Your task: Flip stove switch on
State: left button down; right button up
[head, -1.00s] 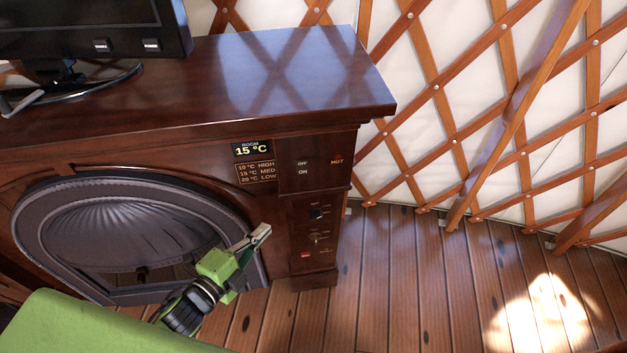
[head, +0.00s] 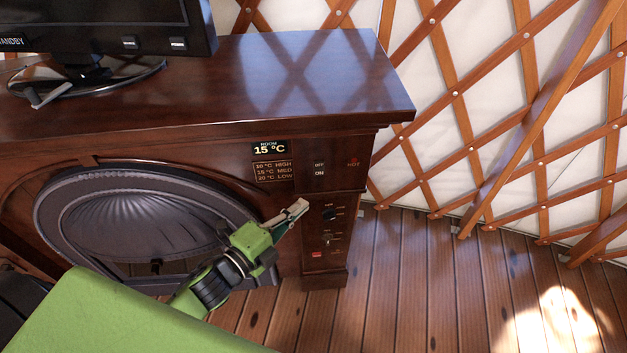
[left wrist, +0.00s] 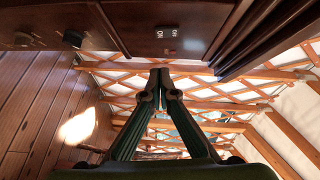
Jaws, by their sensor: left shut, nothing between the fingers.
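The stove (head: 215,135) is a dark wooden cabinet with an oval grey metal front. Its rocker switch (head: 319,169), marked OFF and ON, sits on the upper right panel. It also shows in the left wrist view (left wrist: 167,32), above the fingertips; which way it is tipped I cannot tell. My left gripper (head: 300,208) is shut and empty, just below and left of the switch in the head view, apart from it. Its closed fingertips show in the left wrist view (left wrist: 160,75). My right gripper is not in view.
Below the switch is a lower panel with a dark knob (head: 328,213) and a red button (head: 317,254). A temperature display (head: 269,148) is left of the switch. A monitor (head: 105,25) stands on top. Wooden floor (head: 410,270) is free at right, before the lattice wall (head: 480,110).

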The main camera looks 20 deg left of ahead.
aim_at(322, 174)
pick_arm(q)
jog(key=w, duration=0.3)
jog(key=w+p, duration=0.1)
jog(key=w, duration=0.2)
jog(key=w+f, duration=0.1)
jog(key=w, duration=0.2)
jog(key=shift+w+d, duration=0.25)
jog(key=shift+w+a+f+t+b, duration=0.15)
jog(key=shift+w+f+t+b, duration=0.25)
jog(key=shift+b, duration=0.75)
jog(key=shift+s+r+m+p, duration=0.1)
jog(key=shift+r+m+p, duration=0.2)
jog(key=shift+p, duration=0.15)
jog(key=shift+f, duration=0.1)
